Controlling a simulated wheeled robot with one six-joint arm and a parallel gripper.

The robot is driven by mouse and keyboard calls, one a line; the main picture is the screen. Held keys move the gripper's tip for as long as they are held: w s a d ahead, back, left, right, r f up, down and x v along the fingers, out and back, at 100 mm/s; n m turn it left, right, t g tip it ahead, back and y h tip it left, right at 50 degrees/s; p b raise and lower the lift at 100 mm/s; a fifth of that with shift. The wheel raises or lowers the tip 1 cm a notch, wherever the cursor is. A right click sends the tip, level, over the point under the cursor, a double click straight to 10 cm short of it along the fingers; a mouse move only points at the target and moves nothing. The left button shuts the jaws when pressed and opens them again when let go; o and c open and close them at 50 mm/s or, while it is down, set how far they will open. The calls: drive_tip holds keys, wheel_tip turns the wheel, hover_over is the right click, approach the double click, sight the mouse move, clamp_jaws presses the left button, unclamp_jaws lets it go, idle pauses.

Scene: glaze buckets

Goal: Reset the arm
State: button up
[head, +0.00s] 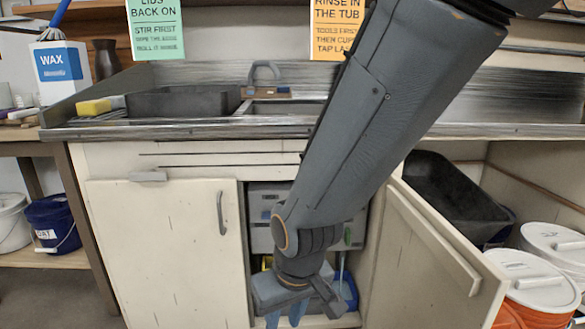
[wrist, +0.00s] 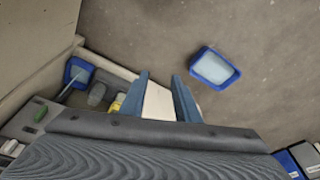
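My gripper (head: 285,316) hangs low in front of the open sink cabinet in the head view, pointing down, with the arm reaching down from the upper right. In the wrist view its two blue fingers (wrist: 160,80) stand apart. A pale strip, seemingly the cabinet's floor edge, shows between them, and I see nothing held. The arm hides part of the cabinet opening and the sink in the head view.
The open right cabinet door (head: 428,262) stands close right of my gripper; the left door (head: 165,255) is shut. Orange buckets with white lids (head: 540,280) stand at right. A blue-rimmed tray (wrist: 214,68) lies on the floor. A blue container (wrist: 78,72) stands inside the cabinet.

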drive_tip(key=s+d+r+n+g+h, duration=0.1)
drive_tip(key=s+d+r+g, duration=0.15)
drive_tip(key=s, duration=0.75)
drive_tip(key=d+r+m+p, duration=0.3)
drive_tip(key=d+r+p, duration=0.6)
drive_tip(key=r+p, duration=0.3)
drive_tip(key=d+r+m+p, duration=0.3)
drive_tip(key=d+r+p, duration=0.6)
drive_tip(key=r+p, duration=0.3)
drive_tip(key=p, duration=0.2)
drive_tip(key=shift+s+d+r+m+h+p, duration=0.2)
drive_tip(key=shift+r+m+h+p, duration=0.1)
drive_tip(key=shift+r+m, duration=0.1)
drive_tip(key=shift+w+f, duration=0.15)
idle(2.6)
